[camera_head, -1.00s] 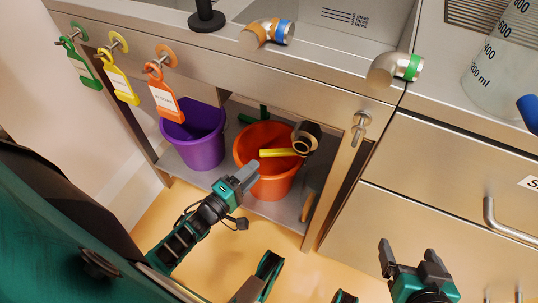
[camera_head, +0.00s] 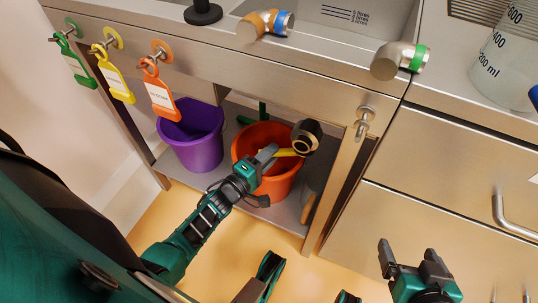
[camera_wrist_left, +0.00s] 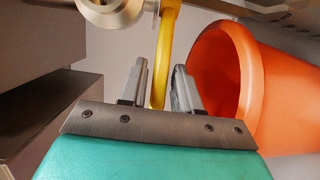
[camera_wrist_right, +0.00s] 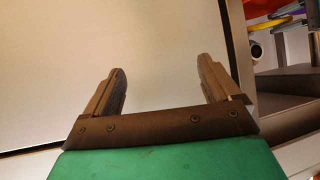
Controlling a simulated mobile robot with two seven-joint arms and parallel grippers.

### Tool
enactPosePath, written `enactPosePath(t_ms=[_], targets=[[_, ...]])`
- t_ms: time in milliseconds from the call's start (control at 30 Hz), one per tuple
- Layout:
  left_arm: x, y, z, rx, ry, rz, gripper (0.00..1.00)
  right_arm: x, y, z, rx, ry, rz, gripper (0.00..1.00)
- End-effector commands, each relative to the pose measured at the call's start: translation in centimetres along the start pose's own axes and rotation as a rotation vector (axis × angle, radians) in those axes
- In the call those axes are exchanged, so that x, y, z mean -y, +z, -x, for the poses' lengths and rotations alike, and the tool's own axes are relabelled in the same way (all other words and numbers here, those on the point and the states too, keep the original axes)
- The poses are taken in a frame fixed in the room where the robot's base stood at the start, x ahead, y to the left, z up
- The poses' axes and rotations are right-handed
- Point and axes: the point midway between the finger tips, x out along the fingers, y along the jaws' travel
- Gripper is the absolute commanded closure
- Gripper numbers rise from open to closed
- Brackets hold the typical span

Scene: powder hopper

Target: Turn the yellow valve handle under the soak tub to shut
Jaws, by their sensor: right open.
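The yellow valve handle (camera_head: 288,152) sticks out to the left from the dark round valve outlet (camera_head: 306,137) under the tub, above the orange bucket. In the left wrist view the yellow handle (camera_wrist_left: 164,55) runs down between the two fingers of my left gripper (camera_wrist_left: 158,88), with a gap visible on each side. My left gripper (camera_head: 266,154) is open around the handle's end in the head view. My right gripper (camera_head: 407,252) is open and empty in front of the drawers; its fingers (camera_wrist_right: 162,90) show nothing between them.
The orange bucket (camera_head: 272,183) stands on the lower shelf close beside my left gripper. A purple bucket (camera_head: 197,150) stands to its left. Green, yellow and orange tags hang from hooks at the upper left.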

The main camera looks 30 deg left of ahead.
Motion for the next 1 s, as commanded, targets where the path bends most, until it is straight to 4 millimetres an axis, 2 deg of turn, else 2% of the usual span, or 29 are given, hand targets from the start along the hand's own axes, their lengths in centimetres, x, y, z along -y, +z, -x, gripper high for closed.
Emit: enactPosePath(t_ms=[33,300,333,767,1000], targets=[[0.0,0.0,0.0,0.0,0.0,0.0,0.73,0.0,0.0,0.0,-0.001,0.0,0.0,0.1],[0.0,0.0,0.0,0.0,0.0,-0.001,0.99,0.1,0.0,-0.1,-0.001,-0.001,0.0,0.1],[0.0,0.0,0.0,0.0,0.0,-0.001,1.0,0.1,0.0,-0.1,-0.001,-0.001,0.0,0.1],[0.0,-0.1,0.0,0.006,-0.001,-0.002,1.0,0.1,0.0,-0.1,0.001,-0.001,0.0,0.1],[0.0,-1.1,-0.1,0.07,-0.003,-0.008,1.0,0.0,0.0,-0.1,0.001,-0.001,0.0,0.1]])
